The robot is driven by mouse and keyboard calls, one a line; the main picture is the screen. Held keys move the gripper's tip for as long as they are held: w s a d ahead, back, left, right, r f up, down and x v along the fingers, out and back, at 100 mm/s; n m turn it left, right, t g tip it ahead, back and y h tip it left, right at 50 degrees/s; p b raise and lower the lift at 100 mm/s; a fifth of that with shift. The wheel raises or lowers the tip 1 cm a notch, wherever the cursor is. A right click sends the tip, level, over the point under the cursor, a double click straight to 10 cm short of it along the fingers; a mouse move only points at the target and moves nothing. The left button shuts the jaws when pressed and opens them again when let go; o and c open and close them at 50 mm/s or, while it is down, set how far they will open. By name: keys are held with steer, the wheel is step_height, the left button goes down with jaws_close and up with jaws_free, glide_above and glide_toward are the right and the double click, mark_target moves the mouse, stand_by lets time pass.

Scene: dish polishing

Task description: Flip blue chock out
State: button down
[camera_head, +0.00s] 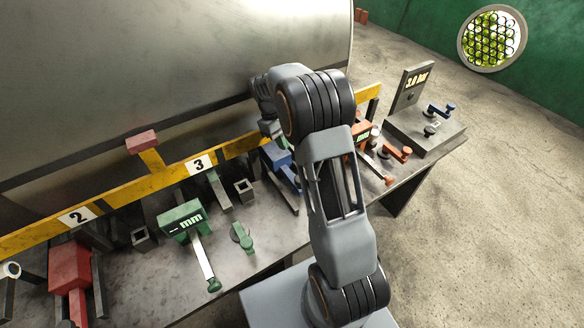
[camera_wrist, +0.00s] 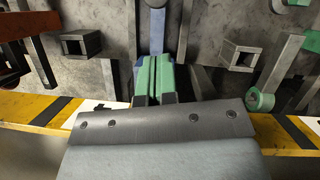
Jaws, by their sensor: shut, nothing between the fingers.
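The blue chock (camera_head: 277,156) sits at the yellow rail, right of the number 3 plate, partly hidden by my arm in the head view. In the wrist view, a blue-grey lever (camera_wrist: 157,32) with a round end runs up from behind my fingers. Blue edges show beside the fingers, but most of the block is hidden there. My gripper (camera_wrist: 155,76) has green finger pads, close together with nothing between them. It is over the blue chock; I cannot tell whether it touches. In the head view the fingers are hidden behind my wrist.
The yellow rail (camera_head: 120,192) runs along the big grey drum (camera_head: 150,70). A green chock (camera_head: 182,220) and a red chock (camera_head: 70,268) stand to the left. An orange lever (camera_head: 397,153) and a gauge panel (camera_head: 412,85) are to the right. Square sockets (camera_wrist: 82,44) flank the lever.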

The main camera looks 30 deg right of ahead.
steer(key=p, duration=0.2)
glide_above(292, 180)
step_height(292, 180, down, 9)
steer(key=shift+a+f, duration=0.1)
steer(key=shift+f, duration=0.05)
stand_by(0.5)
